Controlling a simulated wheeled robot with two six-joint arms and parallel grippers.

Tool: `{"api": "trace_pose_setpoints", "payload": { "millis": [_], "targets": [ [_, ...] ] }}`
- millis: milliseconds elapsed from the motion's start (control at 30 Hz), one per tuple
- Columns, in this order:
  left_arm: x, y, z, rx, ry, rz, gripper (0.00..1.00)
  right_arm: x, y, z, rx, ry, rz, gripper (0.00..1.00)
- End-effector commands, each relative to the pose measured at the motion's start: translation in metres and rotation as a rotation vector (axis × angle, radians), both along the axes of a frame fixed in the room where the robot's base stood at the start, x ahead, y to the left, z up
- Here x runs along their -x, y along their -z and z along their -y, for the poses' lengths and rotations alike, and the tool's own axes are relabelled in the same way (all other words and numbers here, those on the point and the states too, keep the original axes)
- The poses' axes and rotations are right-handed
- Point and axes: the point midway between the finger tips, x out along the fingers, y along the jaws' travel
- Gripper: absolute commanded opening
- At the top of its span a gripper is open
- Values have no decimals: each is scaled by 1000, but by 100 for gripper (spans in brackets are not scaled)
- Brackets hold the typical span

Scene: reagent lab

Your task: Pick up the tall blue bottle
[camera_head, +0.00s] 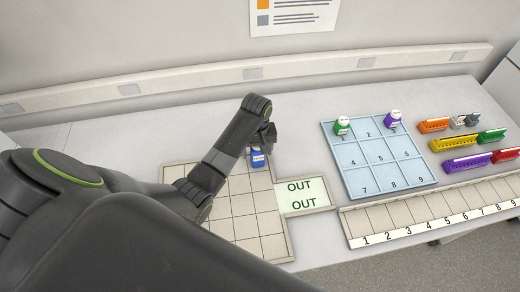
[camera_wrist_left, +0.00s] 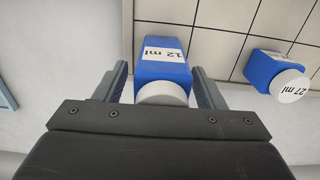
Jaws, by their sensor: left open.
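Two blue bottles with white caps show in the left wrist view. One, labelled 12 ml (camera_wrist_left: 160,62), is between the two fingers of my left gripper (camera_wrist_left: 158,80), with a finger on either side. The other, labelled 27 ml (camera_wrist_left: 264,68), stands apart to the right, outside the fingers. The left gripper is open. In the head view, my left gripper (camera_head: 266,138) is over the far end of the tiled mat, beside a blue bottle (camera_head: 258,160) with a white label. Which of the two bottles this is, I cannot tell. My right gripper is not in view.
The tiled mat (camera_head: 245,228) adjoins an OUT plate (camera_head: 303,195). A blue numbered tray (camera_head: 375,152) holds a green bottle (camera_head: 342,126) and a purple bottle (camera_head: 393,119). Coloured racks (camera_head: 455,143) stand at the right, and a numbered strip (camera_head: 430,208) lies in front. A wall rail runs behind.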

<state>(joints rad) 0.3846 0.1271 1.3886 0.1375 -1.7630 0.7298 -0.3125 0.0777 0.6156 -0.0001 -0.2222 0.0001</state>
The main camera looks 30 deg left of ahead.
Motion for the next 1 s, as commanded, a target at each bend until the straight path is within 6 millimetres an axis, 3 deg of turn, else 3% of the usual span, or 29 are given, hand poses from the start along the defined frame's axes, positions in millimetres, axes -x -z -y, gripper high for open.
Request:
{"api": "trace_pose_setpoints", "payload": {
  "millis": [100, 233, 600, 833, 1000],
  "targets": [
    [1, 1, 1, 1, 0, 1, 64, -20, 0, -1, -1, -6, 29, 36],
    [1, 1, 1, 1, 0, 1, 61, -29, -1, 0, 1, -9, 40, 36],
    [1, 1, 0, 1, 0, 1, 15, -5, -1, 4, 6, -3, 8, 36],
    [-1, -1, 0, 1, 1, 0, 15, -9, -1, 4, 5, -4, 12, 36],
    [-16, -21, 1, 1, 7, 4, 15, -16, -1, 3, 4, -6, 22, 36]
  ]
}}
